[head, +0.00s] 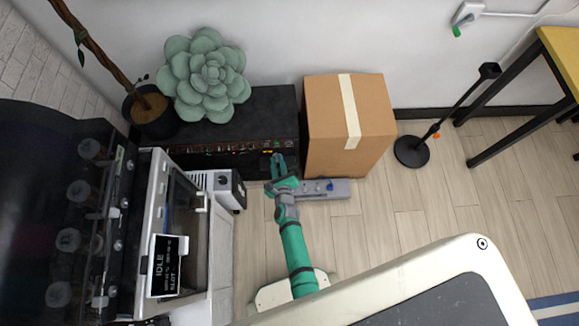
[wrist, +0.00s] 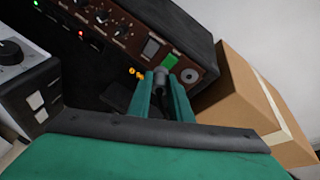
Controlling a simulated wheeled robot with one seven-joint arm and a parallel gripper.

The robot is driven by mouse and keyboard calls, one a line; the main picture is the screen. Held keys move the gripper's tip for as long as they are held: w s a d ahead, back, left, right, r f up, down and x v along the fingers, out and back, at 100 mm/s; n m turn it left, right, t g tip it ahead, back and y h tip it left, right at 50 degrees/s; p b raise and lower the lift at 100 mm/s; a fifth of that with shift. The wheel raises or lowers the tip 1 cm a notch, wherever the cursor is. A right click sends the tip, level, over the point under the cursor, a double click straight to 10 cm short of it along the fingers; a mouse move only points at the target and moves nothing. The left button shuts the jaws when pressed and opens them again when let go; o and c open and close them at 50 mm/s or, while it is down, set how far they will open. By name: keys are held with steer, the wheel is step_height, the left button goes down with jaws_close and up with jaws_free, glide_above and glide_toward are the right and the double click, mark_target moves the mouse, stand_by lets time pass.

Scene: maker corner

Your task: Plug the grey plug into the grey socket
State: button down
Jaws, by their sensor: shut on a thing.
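My gripper (wrist: 161,80) points at the brown front panel of a black amplifier-like box (wrist: 205,30). Its green fingers are shut on a small grey cylindrical piece, which looks like the grey plug (wrist: 160,74); its far end is hard to make out. In the head view my gripper (head: 277,165) is in front of the box's panel (head: 240,149), and the plug cannot be made out.
A cardboard box (head: 345,130) stands close on the right. A grey power strip (head: 335,190) with a blue piece lies on the floor. A white device with a knob (head: 228,188) is on the left. Open floor lies right, near a black stand (head: 412,151).

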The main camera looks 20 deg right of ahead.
steer(key=s+d+m+h, duration=0.1)
steer(key=s+d+h, duration=0.1)
steer(key=s+d+m+h, duration=0.1)
steer(key=d, duration=0.1)
steer(key=shift+s+f+m, duration=0.2)
steer(key=shift+f+m, duration=0.1)
steer(key=shift+f, duration=0.05)
steer(key=shift+w, duration=0.1)
steer(key=shift+w+d, duration=0.3)
steer(key=shift+w, duration=0.6)
steer(key=shift+w+d, duration=0.25)
steer(key=shift+w, duration=0.65)
steer(key=shift+w+d, duration=0.3)
steer(key=shift+w, duration=0.6)
steer(key=shift+w+d, duration=0.1)
steer(key=shift+w, duration=0.45)
stand_by(0.4)
steer(key=c, duration=1.5)
jaws_free()
steer(key=shift+c, duration=0.2)
steer(key=v, duration=1.1)
